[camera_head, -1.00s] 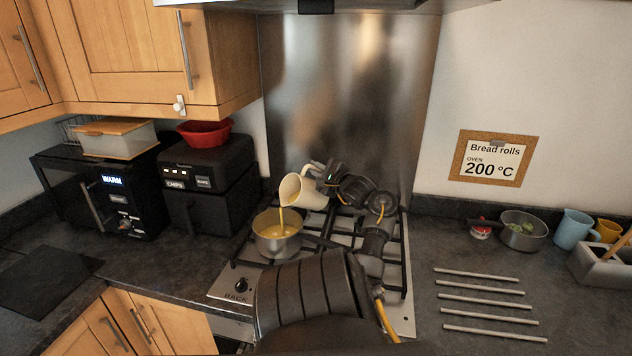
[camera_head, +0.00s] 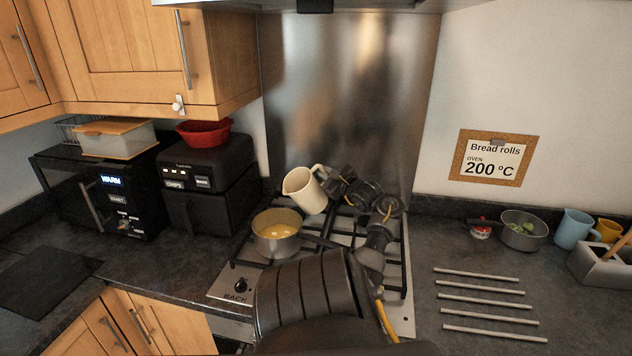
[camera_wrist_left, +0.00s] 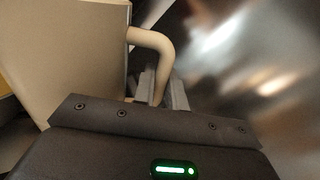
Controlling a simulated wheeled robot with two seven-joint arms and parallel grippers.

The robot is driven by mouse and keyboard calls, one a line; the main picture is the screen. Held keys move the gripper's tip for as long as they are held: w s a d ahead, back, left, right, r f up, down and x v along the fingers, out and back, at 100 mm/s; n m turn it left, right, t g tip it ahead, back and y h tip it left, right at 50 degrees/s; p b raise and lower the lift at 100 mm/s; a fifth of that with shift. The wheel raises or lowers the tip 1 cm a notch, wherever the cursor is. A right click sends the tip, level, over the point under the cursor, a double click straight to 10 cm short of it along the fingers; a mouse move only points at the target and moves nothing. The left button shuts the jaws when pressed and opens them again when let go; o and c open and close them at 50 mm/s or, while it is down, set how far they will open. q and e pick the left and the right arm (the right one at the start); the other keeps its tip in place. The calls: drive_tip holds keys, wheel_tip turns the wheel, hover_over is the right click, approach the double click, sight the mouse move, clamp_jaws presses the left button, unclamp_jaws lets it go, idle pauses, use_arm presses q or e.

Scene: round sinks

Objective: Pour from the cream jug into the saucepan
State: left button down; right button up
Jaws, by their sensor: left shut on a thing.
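The cream jug (camera_head: 304,191) is above the hob, behind and to the right of the saucepan, tilted a little to the left. No stream leaves its spout. My left gripper (camera_head: 324,178) is shut on the jug's handle; the left wrist view shows the handle (camera_wrist_left: 152,52) between the fingers (camera_wrist_left: 163,92) and the jug's side (camera_wrist_left: 65,55). The saucepan (camera_head: 277,242) sits on the front left of the hob with yellow liquid (camera_head: 278,225) in it. Its handle points right, partly behind my arm. My right gripper is not in view.
The gas hob (camera_head: 237,285) has black pan supports, with a steel splashback (camera_head: 340,100) close behind. Metal bars (camera_head: 485,298) lie on the right worktop. A small pan with green food (camera_head: 523,232) and a blue mug (camera_head: 572,228) stand farther right. An air fryer (camera_head: 205,195) stands left.

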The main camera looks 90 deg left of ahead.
use_arm(q)
drive_tip(key=shift+w+a+f+m, duration=0.15)
drive_tip(key=shift+w+f+m, duration=0.15)
drive_tip(key=shift+f+m, duration=0.25)
wheel_tip(320, 180, down, 10)
drive_tip(key=w+a+m, duration=0.2)
drive_tip(key=m, duration=0.3)
drive_tip(key=shift+w, duration=0.4)
